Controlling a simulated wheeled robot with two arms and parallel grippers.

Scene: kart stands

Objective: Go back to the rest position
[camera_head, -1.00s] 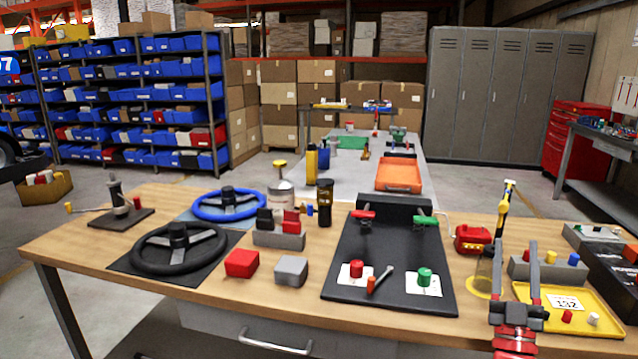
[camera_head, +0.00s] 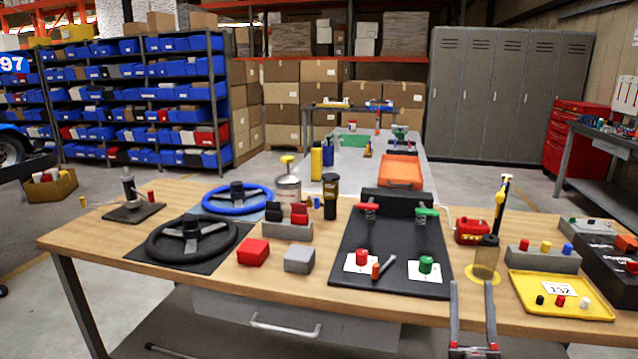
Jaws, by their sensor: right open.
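My right gripper (camera_head: 472,287) shows at the bottom right in the head view, with its two grey fingers apart and nothing between them. My left gripper is not in view.
On the bench are a black steering wheel (camera_head: 192,240), a blue one (camera_head: 237,198), a red block (camera_head: 253,252), a grey block (camera_head: 299,260) and a black board (camera_head: 385,248) with red and green parts. A drawer handle (camera_head: 285,325) sticks out in front.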

